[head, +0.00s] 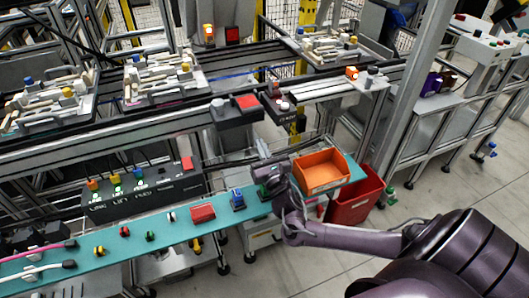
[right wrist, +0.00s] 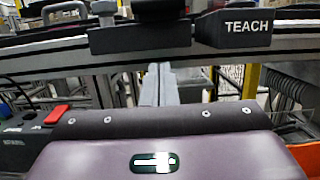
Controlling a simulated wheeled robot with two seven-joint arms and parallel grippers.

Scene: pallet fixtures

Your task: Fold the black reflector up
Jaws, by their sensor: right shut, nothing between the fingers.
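I cannot pick out the black reflector for certain. A dark block (head: 237,115) on the rail's front edge carries a grey knob and a plate (head: 247,101) with a red upper face. In the right wrist view, the block (right wrist: 140,39) has a black piece (right wrist: 160,10) on top, perhaps that plate from below. A black TEACH box (head: 288,121) is to its right. My right gripper (head: 262,149) is below and in front of these, shut and empty, apart from the block. Its fingers do not show in the right wrist view. My left gripper is not in view.
A teal shelf (head: 160,233) with small parts runs along the front. An orange bin (head: 322,172) stands close right of my right gripper, above a red bin (head: 352,200). A black button box (head: 140,192) is at left. Trays (head: 162,80) stand on the rails behind.

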